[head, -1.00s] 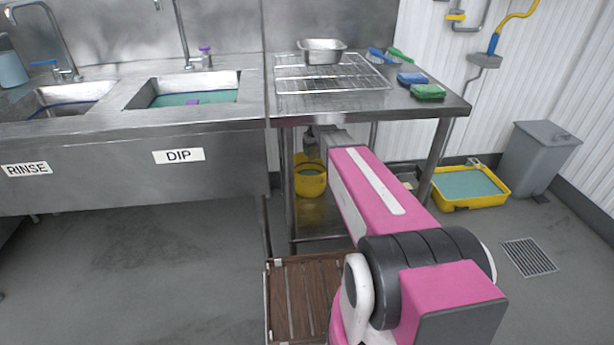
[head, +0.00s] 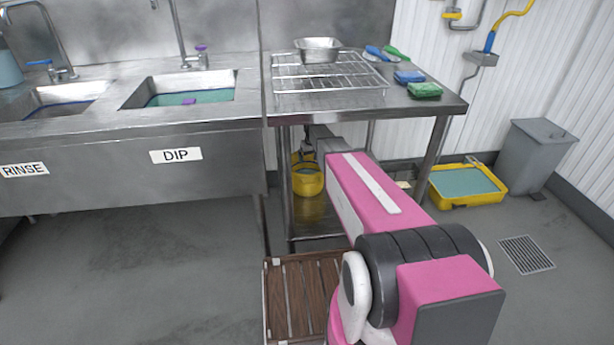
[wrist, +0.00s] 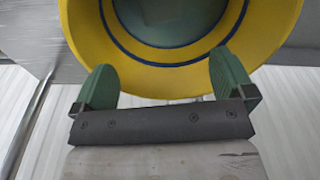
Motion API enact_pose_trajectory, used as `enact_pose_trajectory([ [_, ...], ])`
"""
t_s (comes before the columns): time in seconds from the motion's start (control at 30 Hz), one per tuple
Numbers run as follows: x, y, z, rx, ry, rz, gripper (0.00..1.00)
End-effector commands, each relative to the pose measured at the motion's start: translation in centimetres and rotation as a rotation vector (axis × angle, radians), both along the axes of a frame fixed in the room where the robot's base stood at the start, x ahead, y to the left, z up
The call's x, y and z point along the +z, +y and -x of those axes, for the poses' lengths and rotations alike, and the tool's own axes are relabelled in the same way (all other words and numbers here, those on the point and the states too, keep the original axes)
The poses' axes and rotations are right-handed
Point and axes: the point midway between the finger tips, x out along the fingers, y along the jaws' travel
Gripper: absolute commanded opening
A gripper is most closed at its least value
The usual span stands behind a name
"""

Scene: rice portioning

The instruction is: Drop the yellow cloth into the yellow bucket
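The yellow bucket (head: 308,187) stands on the lower shelf of the steel table, partly hidden by my arm. In the wrist view the bucket (wrist: 180,78) fills the top, with a dark blue ring and greenish-grey inside. My gripper (wrist: 166,72) has its two green fingers wide apart in front of the bucket's rim, with nothing seen between them. In the head view my gripper (head: 308,146) is small, just above the bucket under the tabletop. I cannot make out a yellow cloth in either view.
The steel table (head: 330,112) overhangs my arm, with table legs close by. A wire rack, a metal pan (head: 318,50), sponges (head: 424,90) and brushes are on top. A brown slatted rack (head: 300,295) lies low in front. A yellow tray (head: 440,199) and grey bin (head: 536,155) stand right.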

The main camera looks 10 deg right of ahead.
Motion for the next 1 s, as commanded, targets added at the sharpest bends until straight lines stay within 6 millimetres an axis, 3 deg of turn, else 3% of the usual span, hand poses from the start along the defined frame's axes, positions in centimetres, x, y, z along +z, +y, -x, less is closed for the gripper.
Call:
enact_pose_trajectory([
  [0.27,1.0,0.0,0.1,0.000,-0.001,0.000,1.00],
  [0.7,7.0,-0.2,0.9,0.000,-0.001,0.000,1.00],
  [1.0,7.4,-0.2,1.1,-0.001,0.001,0.000,1.00],
])
